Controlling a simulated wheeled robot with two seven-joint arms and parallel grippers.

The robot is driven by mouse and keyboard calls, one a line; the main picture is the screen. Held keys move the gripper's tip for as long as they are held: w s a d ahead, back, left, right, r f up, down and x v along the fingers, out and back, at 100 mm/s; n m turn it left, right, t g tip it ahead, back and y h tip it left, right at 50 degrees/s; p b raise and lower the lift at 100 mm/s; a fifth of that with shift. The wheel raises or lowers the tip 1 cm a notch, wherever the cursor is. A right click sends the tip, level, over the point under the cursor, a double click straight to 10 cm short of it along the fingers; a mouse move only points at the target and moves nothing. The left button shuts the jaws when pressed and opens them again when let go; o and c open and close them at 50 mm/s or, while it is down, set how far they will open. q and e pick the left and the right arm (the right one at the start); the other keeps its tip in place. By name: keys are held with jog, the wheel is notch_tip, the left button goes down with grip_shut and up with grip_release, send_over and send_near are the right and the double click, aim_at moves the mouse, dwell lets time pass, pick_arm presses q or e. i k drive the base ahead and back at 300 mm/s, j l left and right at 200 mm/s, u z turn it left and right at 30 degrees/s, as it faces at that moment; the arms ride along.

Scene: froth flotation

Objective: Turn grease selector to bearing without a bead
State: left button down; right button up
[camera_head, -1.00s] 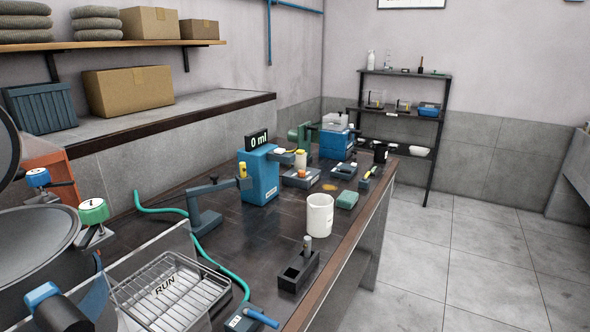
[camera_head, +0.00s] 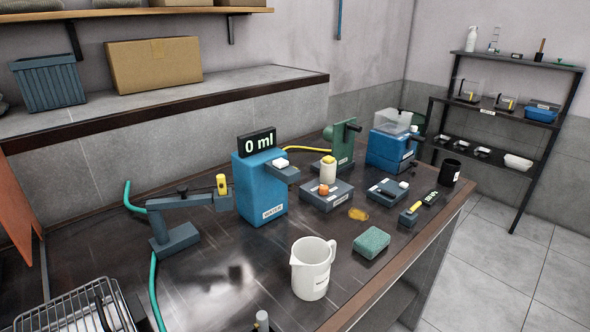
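Neither of my grippers shows in the head view. No part here is clearly labelled as a grease selector, and I cannot make out bearings or beads at this distance. A green machine (camera_head: 343,148) with a black projecting part stands near the back wall, a yellow hose (camera_head: 308,150) running to its left. In front of it is a grey block (camera_head: 326,196) with an orange knob (camera_head: 323,189) and a cream cylinder (camera_head: 328,171) with a yellow top. A small grey device (camera_head: 387,191) with a white part and a yellow-handled device (camera_head: 410,214) stand to the right.
A blue water dispenser (camera_head: 259,188) displays "0 ml". A black cup (camera_head: 449,172) stands near the right edge. Open floor lies right of the bench.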

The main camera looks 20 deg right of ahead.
aim_at(323, 189)
jog(key=i+l+u, duration=0.15)
jog(key=l+u, duration=0.35)
jog(key=l, duration=0.35)
jog(key=l+u, duration=0.5)
jog(key=l, duration=0.35)
jog(key=k+l+u, duration=0.2)
jog(key=l+u, duration=0.3)
jog(key=l, duration=0.3)
